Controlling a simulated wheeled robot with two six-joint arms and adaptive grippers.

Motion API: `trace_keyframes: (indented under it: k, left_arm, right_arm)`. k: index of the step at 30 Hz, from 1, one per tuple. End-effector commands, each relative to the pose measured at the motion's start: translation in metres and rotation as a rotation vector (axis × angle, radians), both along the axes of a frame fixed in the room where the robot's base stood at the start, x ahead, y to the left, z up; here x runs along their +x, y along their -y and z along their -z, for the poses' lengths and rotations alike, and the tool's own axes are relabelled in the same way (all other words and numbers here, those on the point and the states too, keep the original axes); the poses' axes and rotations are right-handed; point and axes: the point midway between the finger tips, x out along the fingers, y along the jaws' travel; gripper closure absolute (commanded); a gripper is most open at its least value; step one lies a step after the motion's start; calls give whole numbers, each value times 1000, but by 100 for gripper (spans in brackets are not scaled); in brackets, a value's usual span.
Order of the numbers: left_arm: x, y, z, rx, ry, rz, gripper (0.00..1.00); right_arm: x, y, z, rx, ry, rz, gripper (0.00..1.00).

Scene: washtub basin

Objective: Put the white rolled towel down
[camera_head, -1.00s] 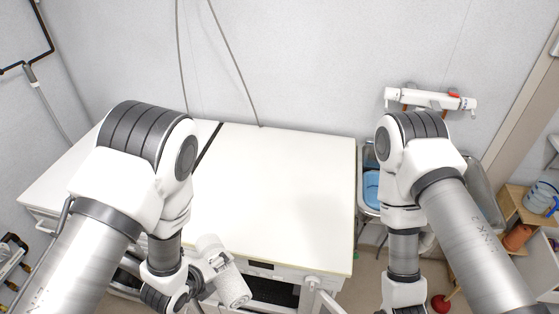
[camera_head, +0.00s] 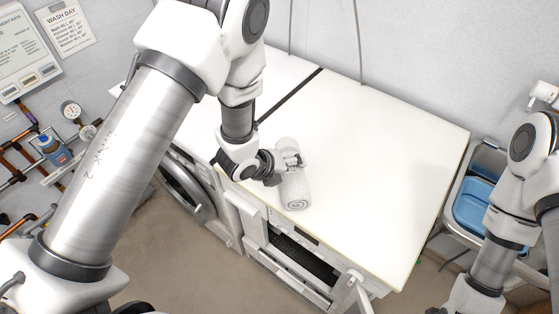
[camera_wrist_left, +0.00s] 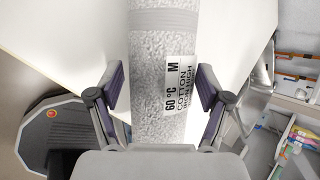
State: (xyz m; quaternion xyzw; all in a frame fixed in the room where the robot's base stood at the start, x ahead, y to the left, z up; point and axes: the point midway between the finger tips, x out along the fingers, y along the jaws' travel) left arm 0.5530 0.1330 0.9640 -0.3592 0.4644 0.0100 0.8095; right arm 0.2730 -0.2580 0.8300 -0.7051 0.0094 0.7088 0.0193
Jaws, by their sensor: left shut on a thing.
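The white rolled towel (camera_head: 294,190) is at the front edge of the white worktop (camera_head: 360,150) in the head view, its spiral end facing the front. I cannot tell if it touches the top. My left gripper (camera_head: 287,162) is shut on the towel. In the left wrist view the towel (camera_wrist_left: 162,50) runs lengthwise between the two fingers of my left gripper (camera_wrist_left: 160,92), with a printed label on its right side. My right arm shows at the right of the head view; its gripper is out of the picture.
Bare worktop lies behind and right of the towel. Below its front edge are a round washer door (camera_head: 190,195) and an open front compartment (camera_head: 300,262). A blue basin (camera_head: 475,205) stands to the right. Pipes and a gauge (camera_head: 71,110) are at the left wall.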

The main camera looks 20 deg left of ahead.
Motion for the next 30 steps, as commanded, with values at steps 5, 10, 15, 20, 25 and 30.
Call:
trace_keyframes:
  k: [5, 10, 15, 20, 25, 30]
  left_arm:
    - [45, -31, 0, -2, 2, -4, 63]
    - [65, -44, 4, 0, -1, -1, 63]
    - [70, -49, 33, 2, -4, 2, 63]
    - [71, -49, 43, 2, -1, 0, 62]
    - [70, -48, 43, 2, -2, 1, 63]
    - [70, -48, 44, 2, -2, 1, 0]
  right_arm:
    - [0, 0, -14, 0, -1, -1, 60]
    - [0, 0, -18, 0, -1, -1, 60]
    - [0, 0, -4, 0, -1, -1, 60]
    - [-1, 0, -1, 0, -1, -1, 60]
    - [0, 0, -1, 0, -1, -1, 60]
    - [0, 0, 1, 0, -1, -1, 60]
